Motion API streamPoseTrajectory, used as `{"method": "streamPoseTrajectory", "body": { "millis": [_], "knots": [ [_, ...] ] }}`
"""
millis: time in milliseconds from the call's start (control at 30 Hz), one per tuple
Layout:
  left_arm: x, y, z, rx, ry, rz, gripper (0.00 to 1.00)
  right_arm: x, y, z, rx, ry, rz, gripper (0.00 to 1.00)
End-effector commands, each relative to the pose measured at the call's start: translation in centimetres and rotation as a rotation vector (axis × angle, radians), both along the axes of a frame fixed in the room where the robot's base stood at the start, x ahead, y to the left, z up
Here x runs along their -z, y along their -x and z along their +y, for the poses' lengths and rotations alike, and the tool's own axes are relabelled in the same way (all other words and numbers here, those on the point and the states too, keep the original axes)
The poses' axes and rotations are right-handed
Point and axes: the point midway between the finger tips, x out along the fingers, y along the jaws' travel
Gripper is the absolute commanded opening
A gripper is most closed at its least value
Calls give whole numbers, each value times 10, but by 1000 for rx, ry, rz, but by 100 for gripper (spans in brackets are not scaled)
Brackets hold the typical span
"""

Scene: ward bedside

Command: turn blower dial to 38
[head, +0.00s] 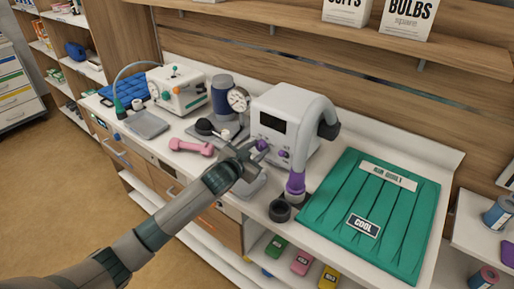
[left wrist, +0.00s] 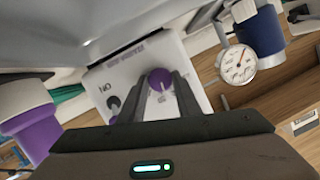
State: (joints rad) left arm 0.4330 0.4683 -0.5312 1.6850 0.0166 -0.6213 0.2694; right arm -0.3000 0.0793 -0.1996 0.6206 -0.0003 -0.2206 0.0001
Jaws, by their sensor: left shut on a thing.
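The blower (head: 290,112) is a white box with a dark display (head: 272,122) and a thick grey hose ending in a purple nozzle (head: 296,182). Two purple knobs sit on its lower front. My left gripper (head: 257,150) is at the left knob, the dial (head: 263,145). In the left wrist view, the fingers (left wrist: 160,95) are shut on the purple dial (left wrist: 160,79), with a scale printed beside it. No reading shows on the display. My right gripper is not in view.
A teal "COOL" blanket (head: 388,215) lies right of the blower. A dark ring (head: 280,211) stands by the nozzle. A pink dumbbell (head: 191,147), a gauge (head: 238,99) and a grey tray (head: 147,124) are to the left. A shelf (head: 350,40) overhangs behind.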

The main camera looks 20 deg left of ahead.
Motion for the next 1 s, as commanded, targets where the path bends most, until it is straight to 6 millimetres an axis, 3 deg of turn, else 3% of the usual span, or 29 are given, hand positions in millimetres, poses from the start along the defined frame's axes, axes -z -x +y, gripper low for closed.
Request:
{"method": "streamPoseTrajectory", "body": {
  "millis": [400, 933, 967, 1000],
  "knots": [
    [3, 1, -1, 0, -216, -77, 8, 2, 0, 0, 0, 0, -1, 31],
    [3, 1, -1, 0, -245, -87, 8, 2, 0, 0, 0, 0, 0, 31],
    [3, 1, -1, 0, -245, -87, 37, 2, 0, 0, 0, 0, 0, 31],
    [3, 1, -1, 0, -245, -87, 47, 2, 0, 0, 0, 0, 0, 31]
  ]
}}
